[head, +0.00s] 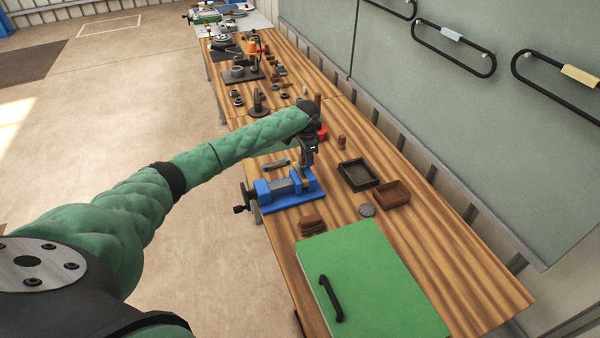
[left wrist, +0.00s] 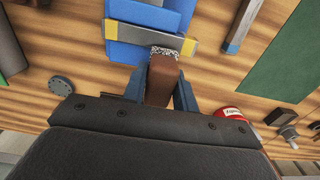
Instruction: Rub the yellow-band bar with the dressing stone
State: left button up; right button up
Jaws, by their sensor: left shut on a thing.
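The yellow-band bar (left wrist: 140,35) is grey with yellow ends and lies across the blue vise (head: 290,188), which also shows in the left wrist view (left wrist: 130,52). My left gripper (head: 307,148) is above the vise, pointing down, and is shut on a brown block (left wrist: 161,78) with a grey, speckled, bristly-looking end. In the left wrist view that end is at the bar's near edge, close to its right yellow end. It looks touching, but the gap is hard to judge. I cannot tell whether this is the dressing stone. My right gripper is not in view.
A blue-ended grey bar (head: 277,163) lies beyond the vise. A red object (head: 322,133) stands close behind the gripper. A dark tray (head: 358,174), a brown tray (head: 392,194), a grey disc (head: 367,210), brown blocks (head: 312,225) and a green panel (head: 380,280) share the bench.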

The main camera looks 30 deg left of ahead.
pick_arm(q)
jog(key=shift+r, duration=0.15)
jog(key=shift+r, duration=1.9)
